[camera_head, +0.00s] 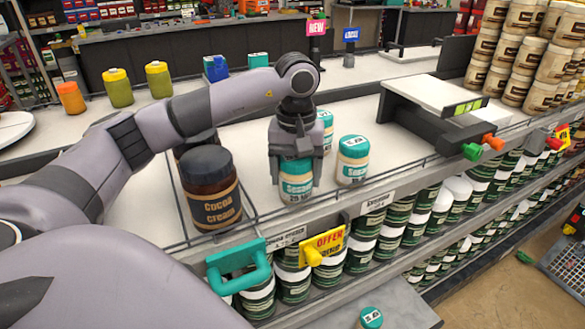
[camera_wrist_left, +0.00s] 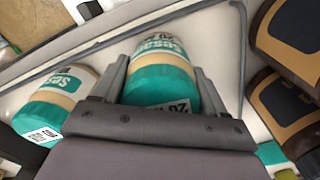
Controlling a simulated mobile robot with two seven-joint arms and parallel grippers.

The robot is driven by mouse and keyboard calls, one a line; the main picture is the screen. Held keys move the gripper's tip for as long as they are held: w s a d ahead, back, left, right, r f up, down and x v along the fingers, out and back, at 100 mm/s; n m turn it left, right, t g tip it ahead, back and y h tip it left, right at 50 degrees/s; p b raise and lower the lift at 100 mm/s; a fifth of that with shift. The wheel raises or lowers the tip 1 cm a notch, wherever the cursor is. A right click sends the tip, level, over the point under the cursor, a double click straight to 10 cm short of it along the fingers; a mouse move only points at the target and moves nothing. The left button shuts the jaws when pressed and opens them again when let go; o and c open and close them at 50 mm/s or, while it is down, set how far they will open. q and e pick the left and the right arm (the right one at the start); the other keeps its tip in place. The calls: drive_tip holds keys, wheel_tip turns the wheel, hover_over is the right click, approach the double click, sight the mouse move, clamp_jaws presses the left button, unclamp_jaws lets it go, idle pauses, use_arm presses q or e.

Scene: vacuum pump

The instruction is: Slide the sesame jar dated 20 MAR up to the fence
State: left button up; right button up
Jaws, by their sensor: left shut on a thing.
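My left gripper (camera_head: 297,160) comes down from above and is shut on a sesame jar (camera_head: 296,187) with a teal lid and label, upright on the white shelf top. Its date starts with "20 M"; the rest is hidden. In the left wrist view the held jar (camera_wrist_left: 162,75) sits between both fingers. A second sesame jar (camera_head: 352,162) stands apart to the right; its date is too small to read. A third teal-lidded jar (camera_head: 327,120) is partly hidden behind the gripper. A thin dark wire fence (camera_head: 385,178) runs along the shelf's front edge. My right gripper is not in view.
A large cocoa cream jar (camera_head: 211,190) stands left of the held jar, with another dark jar (camera_head: 193,140) behind it. A yellow offer sign (camera_head: 324,246) and a teal handle (camera_head: 238,267) are on the shelf front. A black-and-white stand (camera_head: 440,105) is at the right.

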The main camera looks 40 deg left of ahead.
use_arm(q)
drive_tip(key=shift+s+d, duration=0.1)
drive_tip(key=shift+d, duration=0.15)
drive_tip(key=o, duration=1.3)
drive_tip(key=shift+r+b, duration=0.4)
drive_tip(key=shift+r, duration=3.2)
